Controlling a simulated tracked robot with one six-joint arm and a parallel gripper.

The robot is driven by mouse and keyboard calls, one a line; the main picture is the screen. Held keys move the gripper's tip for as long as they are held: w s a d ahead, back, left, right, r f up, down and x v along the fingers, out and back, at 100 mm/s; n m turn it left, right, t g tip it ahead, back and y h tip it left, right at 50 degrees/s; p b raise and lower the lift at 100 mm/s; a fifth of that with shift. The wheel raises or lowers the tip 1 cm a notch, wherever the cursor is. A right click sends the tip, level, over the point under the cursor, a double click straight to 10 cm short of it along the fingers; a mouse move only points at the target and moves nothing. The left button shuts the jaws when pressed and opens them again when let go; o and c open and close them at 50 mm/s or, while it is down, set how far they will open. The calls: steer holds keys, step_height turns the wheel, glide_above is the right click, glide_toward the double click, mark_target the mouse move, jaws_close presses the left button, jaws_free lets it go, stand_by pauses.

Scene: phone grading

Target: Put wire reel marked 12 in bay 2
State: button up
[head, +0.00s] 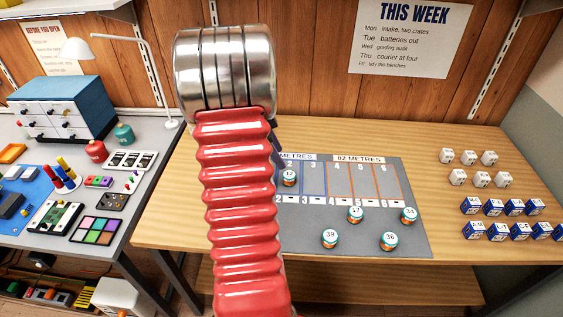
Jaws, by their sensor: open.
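The wire reel marked 12 (289,178) is small, with a pale top and an orange-brown side. It stands upright on the grey mat (305,243), in the upper part of the column labelled 2, which is bay 2. The bay's left side is hidden behind my arm. Only a dark sliver of my gripper (277,149) shows, past the right of my arm, above and left of the reel. It is open and appears apart from the reel. Its fingertips are mostly hidden.
Other reels marked 17 (355,214), 39 (329,238), 36 (389,241) and 34 (408,215) stand at the mat's front and right. White cubes (468,157) and blue boxes (514,207) line the table's right. A cluttered grey bench (100,245) stands left.

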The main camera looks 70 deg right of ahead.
steer(key=shift+w+r, duration=0.1)
steer(key=shift+r, duration=0.15)
stand_by(0.7)
steer(key=w+a+r+n+t+h, duration=0.1)
steer(key=w+a+r+n, duration=0.3)
steer(key=w+a, duration=0.3)
steer(key=w+a+r+n+t, duration=0.2)
steer(key=w+a+r+n, duration=0.25)
steer(key=a, duration=0.35)
steer(key=w+a+r+n+t+h, duration=0.1)
steer(key=w+a+r+n, duration=0.2)
steer(key=w+a+n, duration=0.4)
steer(key=s+a+r+n+t+y, duration=0.1)
steer(key=a+n, duration=0.4)
steer(key=a, duration=0.5)
steer(key=s+a+r+n+t+y, duration=0.1)
steer(key=a+n, duration=0.4)
steer(key=a, duration=0.6)
steer(key=s+a+r+n+t+y, duration=0.1)
steer(key=a+n, duration=0.4)
steer(key=a, duration=0.5)
steer(key=s+t, duration=0.1)
steer(key=t, duration=0.1)
steer(key=shift+s+a+r+n+t+y, duration=0.25)
steer(key=shift+s+a+n+t+y, duration=0.05)
steer(key=shift+s+n+t+y, duration=0.1)
